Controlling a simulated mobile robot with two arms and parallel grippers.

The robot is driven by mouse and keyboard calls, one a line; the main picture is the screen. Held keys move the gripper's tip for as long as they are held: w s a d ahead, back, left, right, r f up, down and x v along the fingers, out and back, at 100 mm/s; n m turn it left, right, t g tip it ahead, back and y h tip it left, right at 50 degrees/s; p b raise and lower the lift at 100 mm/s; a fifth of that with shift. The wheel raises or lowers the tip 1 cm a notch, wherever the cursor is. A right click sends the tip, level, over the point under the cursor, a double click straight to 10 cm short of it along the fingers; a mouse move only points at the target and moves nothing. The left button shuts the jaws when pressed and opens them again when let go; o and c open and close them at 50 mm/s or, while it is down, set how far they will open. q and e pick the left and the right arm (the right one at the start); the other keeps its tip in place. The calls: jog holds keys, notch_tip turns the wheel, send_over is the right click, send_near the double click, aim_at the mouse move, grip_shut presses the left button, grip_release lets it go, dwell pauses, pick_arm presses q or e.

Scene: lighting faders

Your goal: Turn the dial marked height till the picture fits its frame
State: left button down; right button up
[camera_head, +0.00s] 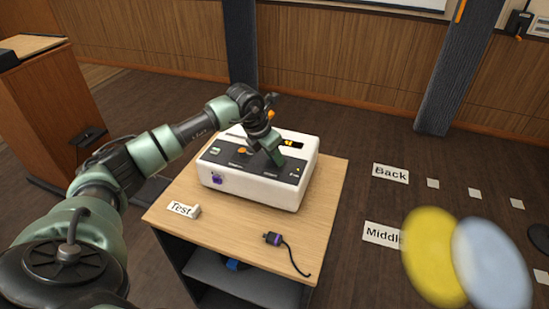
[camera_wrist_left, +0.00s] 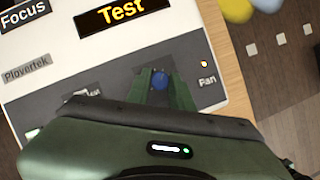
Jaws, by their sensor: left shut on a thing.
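A white box with a grey control panel (camera_head: 222,152) stands on the wooden table. My left gripper (camera_head: 275,158) reaches down onto the right part of that panel. In the left wrist view its green fingers (camera_wrist_left: 162,88) are shut on a small blue-topped dial (camera_wrist_left: 160,81). The dial's own label is hidden or unreadable, so I cannot tell whether it is the one marked height. An orange knob (camera_head: 241,151) is on the panel, left of the gripper. The picture and its frame cannot be made out. My right gripper is not in view.
The box shows labels "Focus" (camera_wrist_left: 22,13), "Test" (camera_wrist_left: 121,10) and "Fan" (camera_wrist_left: 207,82). A "Test" card (camera_head: 181,209) and a cable with a plug (camera_head: 273,238) lie on the table (camera_head: 235,232). Blurred yellow (camera_head: 432,255) and pale blue (camera_head: 491,263) discs show at right.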

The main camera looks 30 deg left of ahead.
pick_arm(q)
jog(key=c, duration=1.3)
grip_release()
jog(key=shift+o, duration=0.2)
jog(key=b+v, duration=0.1)
jog(key=v, duration=0.6)
jog(key=shift+r+b, duration=0.4)
jog(key=shift+s, duration=0.1)
